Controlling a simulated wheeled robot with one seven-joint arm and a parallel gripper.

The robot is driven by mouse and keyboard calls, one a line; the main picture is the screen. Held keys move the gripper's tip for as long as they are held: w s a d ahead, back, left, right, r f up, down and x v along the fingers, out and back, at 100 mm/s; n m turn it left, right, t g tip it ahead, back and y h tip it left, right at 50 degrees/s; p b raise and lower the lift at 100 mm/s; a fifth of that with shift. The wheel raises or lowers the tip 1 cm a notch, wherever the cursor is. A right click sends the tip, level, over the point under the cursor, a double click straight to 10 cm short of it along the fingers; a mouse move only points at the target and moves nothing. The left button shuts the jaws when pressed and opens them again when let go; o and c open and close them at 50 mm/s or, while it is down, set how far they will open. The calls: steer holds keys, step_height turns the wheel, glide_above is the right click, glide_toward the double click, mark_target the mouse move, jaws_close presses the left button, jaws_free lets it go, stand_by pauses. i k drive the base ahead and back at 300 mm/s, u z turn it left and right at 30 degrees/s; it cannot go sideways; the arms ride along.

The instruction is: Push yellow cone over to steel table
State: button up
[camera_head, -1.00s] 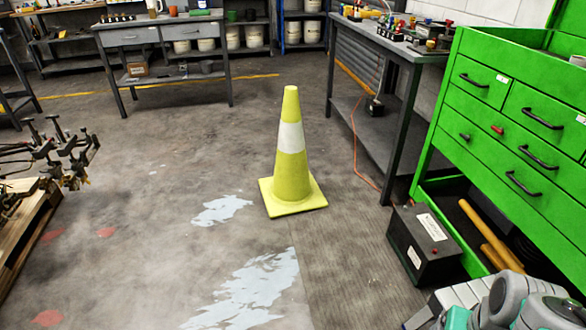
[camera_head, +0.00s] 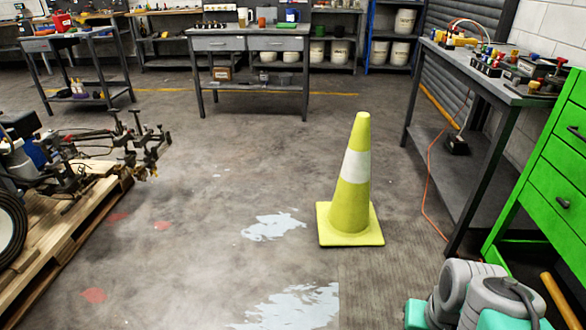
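The yellow cone (camera_head: 350,205) with a white band stands upright on the concrete floor, right of the middle. A grey steel table with two drawers (camera_head: 250,43) stands at the back, beyond the cone and to its left. Another grey metal table (camera_head: 475,75) stands at the right, close to the cone's right side. I cannot tell which of these the task calls the steel table. Part of my grey and green arm (camera_head: 465,295) shows at the bottom right, apart from the cone. My gripper is not in view.
A wooden pallet (camera_head: 75,225) with a wheeled machine (camera_head: 85,150) is at the left. A green tool cabinet (camera_head: 545,190) is at the right edge. An orange cord (camera_head: 428,180) hangs by the right table. The floor between the cone and the back table is clear.

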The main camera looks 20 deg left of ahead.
mark_target(350, 219)
steer(key=u, duration=1)
steer(key=i, duration=1.4)
steer(key=u, duration=0.45)
steer(key=i, duration=2.65)
steer(key=z, duration=1.15)
steer(key=i, duration=0.85)
steer(key=z, duration=0.4)
